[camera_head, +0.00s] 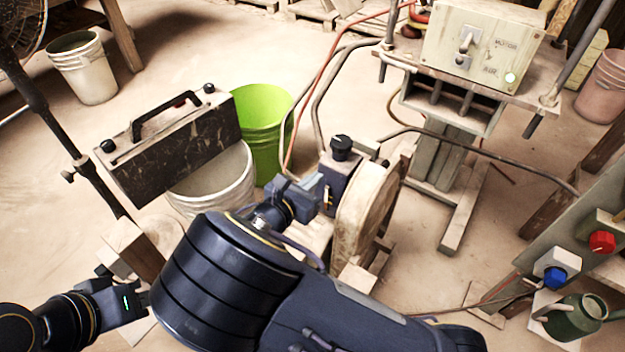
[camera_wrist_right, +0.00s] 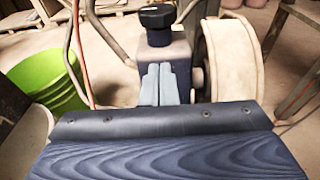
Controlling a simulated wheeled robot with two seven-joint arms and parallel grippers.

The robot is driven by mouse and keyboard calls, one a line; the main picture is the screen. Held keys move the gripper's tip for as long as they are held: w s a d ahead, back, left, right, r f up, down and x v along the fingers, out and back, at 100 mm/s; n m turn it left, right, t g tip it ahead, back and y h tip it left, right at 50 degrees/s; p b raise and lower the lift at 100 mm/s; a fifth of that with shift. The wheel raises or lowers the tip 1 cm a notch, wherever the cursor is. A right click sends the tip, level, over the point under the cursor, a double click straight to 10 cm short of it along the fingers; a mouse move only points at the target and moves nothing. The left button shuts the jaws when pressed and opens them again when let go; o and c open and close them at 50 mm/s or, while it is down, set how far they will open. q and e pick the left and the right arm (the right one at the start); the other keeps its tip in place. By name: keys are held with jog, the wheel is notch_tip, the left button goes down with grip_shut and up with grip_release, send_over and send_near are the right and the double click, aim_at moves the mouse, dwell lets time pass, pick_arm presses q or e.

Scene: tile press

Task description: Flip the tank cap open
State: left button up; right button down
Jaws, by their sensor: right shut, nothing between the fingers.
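The black tank cap (camera_head: 341,147) sits on top of a small dark blue-grey tank (camera_head: 338,171), beside a pale round wheel-like guard. In the right wrist view the cap (camera_wrist_right: 158,15) stands straight ahead, above the tank's body (camera_wrist_right: 168,50), and looks closed down. My right gripper (camera_head: 318,186) is in front of the tank, below the cap. Its two light fingers (camera_wrist_right: 158,84) are pressed together with nothing between them. I cannot tell whether they touch the tank. My left gripper (camera_head: 106,284) is at the lower left, away from the cap; its fingers are not clear.
A green bucket (camera_head: 263,122) and a whitish bucket (camera_head: 226,181) stand left of the tank. The round guard (camera_head: 366,209) is close on the right. Hoses run behind, near the control box (camera_head: 482,48).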

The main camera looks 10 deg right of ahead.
aim_at(336, 156)
jog(key=shift+r+x, duration=0.2)
jog(key=shift+x, duration=0.95)
jog(key=shift+r+x, duration=0.25)
jog(key=shift+x, duration=0.95)
jog(key=shift+r+x, duration=0.2)
jog(key=shift+x, duration=0.95)
jog(key=shift+r, duration=0.1)
